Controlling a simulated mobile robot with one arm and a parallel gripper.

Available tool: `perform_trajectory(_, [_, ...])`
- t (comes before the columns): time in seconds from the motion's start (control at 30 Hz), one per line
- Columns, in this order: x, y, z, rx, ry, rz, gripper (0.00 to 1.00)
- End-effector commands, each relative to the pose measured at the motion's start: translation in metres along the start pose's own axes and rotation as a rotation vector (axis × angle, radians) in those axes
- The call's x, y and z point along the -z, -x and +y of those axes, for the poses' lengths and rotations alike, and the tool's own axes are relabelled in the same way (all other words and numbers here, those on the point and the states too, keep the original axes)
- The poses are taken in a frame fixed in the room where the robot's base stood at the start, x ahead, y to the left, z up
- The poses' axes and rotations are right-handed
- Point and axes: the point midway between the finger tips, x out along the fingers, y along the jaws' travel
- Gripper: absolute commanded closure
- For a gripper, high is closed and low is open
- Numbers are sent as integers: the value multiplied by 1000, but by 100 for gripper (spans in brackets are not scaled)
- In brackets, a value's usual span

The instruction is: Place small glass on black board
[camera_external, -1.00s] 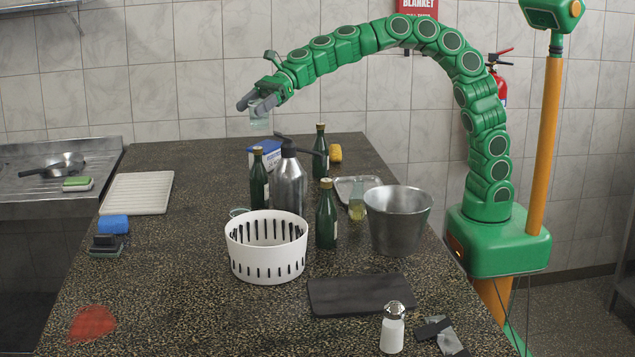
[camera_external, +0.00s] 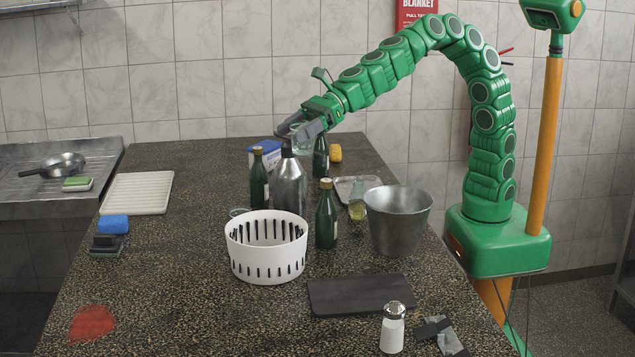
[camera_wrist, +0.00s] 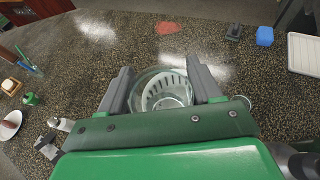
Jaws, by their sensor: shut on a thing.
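My gripper (camera_external: 298,134) is shut on a small clear glass (camera_wrist: 160,88), which sits between the two fingers in the wrist view. In the external view the gripper and glass are in the air by the top of the metal bottle (camera_external: 289,188); the glass is partly hidden by the fingers. Whether they touch the bottle, I cannot tell. The black board (camera_external: 360,296) lies flat and bare on the dark speckled counter, toward the front right, lower than my gripper and apart from it.
A white slotted basket (camera_external: 266,262), a dark green bottle (camera_external: 326,220) and a metal bucket (camera_external: 398,225) stand between the gripper and the board. More bottles stand behind. A white shaker (camera_external: 392,330) stands at the board's front right. The front left counter is mostly clear.

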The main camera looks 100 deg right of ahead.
Motion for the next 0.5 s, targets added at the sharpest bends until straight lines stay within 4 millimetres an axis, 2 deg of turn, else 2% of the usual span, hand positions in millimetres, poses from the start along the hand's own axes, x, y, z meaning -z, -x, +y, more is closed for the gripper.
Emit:
perform_trajectory(0.03, [1,2,9,-5,-2,-1,71])
perform_trajectory(0.27, [6,9,34,10,-8,-2,71])
perform_trajectory(0.5, [17,20,67,25,-13,1,71])
